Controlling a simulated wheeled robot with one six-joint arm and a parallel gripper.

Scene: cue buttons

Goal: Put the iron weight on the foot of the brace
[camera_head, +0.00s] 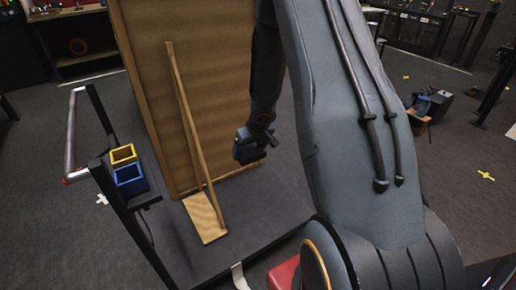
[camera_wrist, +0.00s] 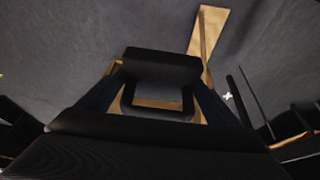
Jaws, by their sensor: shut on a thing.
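My gripper (camera_head: 262,140) hangs in front of the tall wooden panel and is shut on a dark thing that looks like the iron weight (camera_head: 245,151). In the wrist view the dark weight (camera_wrist: 162,66) sits between my fingers. It is held in the air, right of the brace and above the floor. The wooden brace (camera_head: 184,122) leans its long strut against the panel. Its flat foot (camera_head: 205,219) lies on the dark platform with a bare top at the front. The foot also shows at the top of the wrist view (camera_wrist: 209,19).
The wooden panel (camera_head: 155,75) stands upright behind the brace. A yellow bin (camera_head: 123,154) and a blue bin (camera_head: 130,179) sit on a black frame with a metal rail (camera_head: 71,135) at the left. The dark platform (camera_head: 245,215) is clear right of the foot.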

